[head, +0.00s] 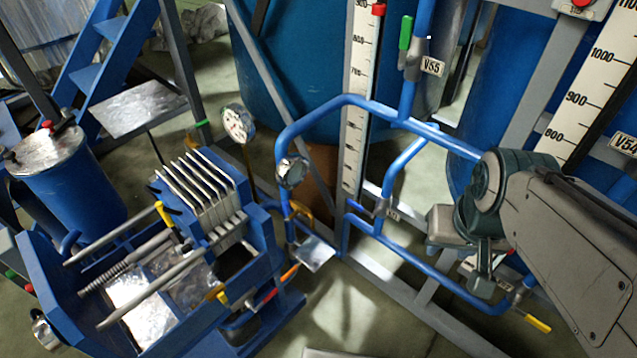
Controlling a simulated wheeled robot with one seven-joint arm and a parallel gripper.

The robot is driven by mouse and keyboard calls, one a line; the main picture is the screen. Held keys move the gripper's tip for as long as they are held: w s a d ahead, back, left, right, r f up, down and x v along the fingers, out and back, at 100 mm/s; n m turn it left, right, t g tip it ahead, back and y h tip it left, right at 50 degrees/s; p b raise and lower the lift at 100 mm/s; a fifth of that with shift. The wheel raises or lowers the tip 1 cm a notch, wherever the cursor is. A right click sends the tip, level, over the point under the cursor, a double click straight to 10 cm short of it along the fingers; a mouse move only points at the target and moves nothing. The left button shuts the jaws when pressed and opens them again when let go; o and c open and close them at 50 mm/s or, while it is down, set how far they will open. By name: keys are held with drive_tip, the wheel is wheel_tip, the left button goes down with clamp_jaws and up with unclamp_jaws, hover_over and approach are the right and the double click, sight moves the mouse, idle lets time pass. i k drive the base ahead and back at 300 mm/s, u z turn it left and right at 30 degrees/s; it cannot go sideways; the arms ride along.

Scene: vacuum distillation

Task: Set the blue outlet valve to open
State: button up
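A small dark-blue lever (357,207) sits beside a pipe valve in the middle of the head view, just left of a small tag (392,214) that is too small to read well. It appears to stick out to the left from the light-blue pipe (398,171). I take it for the blue outlet valve; whether it is open or closed is unclear. My arm comes in from the right. My gripper (481,282) seems to hang at its end, right of and below the lever and apart from it. Its fingers do not show clearly.
Light-blue pipes and a grey floor frame surround the lever. Other valves have a green handle (405,33) near the V55 tag (432,66) and a yellow handle (537,323). A blue filter press (262,262) stands left, with a gauge (238,124) behind it. Large blue tanks stand behind.

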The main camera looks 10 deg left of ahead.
sight(358, 207)
drive_tip(key=u, duration=0.5)
drive_tip(key=k, duration=0.45)
drive_tip(key=z, duration=0.45)
drive_tip(key=i, duration=1.2)
drive_tip(key=u, duration=0.65)
